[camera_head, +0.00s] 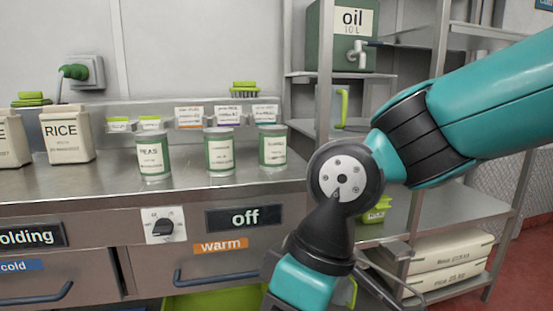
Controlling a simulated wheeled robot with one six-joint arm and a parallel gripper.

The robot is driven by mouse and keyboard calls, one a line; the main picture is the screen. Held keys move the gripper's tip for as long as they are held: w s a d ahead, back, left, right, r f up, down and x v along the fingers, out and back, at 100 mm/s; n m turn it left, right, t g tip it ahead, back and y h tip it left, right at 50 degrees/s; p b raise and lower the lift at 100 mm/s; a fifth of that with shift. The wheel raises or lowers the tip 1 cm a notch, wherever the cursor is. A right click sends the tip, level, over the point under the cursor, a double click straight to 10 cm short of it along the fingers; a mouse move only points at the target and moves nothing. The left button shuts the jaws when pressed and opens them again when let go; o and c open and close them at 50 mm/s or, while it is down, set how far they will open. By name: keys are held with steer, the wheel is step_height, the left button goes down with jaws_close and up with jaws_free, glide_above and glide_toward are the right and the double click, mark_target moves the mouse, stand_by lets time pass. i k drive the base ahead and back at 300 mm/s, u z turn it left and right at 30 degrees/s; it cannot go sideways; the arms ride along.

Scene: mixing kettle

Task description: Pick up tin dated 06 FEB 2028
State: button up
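Three tins with green bodies and pale labels stand upright on the steel counter (100,200). The left tin (152,158) has a label whose large word looks like PEAS. The middle tin (221,155) and the right tin (272,147) have labels too small to read. No date can be read on any tin, so I cannot tell which is dated 06 FEB 2028. My teal and black arm crosses the right side, in front of the shelves and right of the tins. My gripper is not in view.
Small cards (188,117) and a green brush (244,90) are behind the tins. A shelf rack (410,120) holds an oil container (340,40) at right. Drawers are below the counter. The counter in front of the tins is clear.

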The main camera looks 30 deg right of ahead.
mark_target(152, 147)
steer(key=z, duration=0.95)
steer(key=i, duration=0.8)
steer(key=u, duration=2.7)
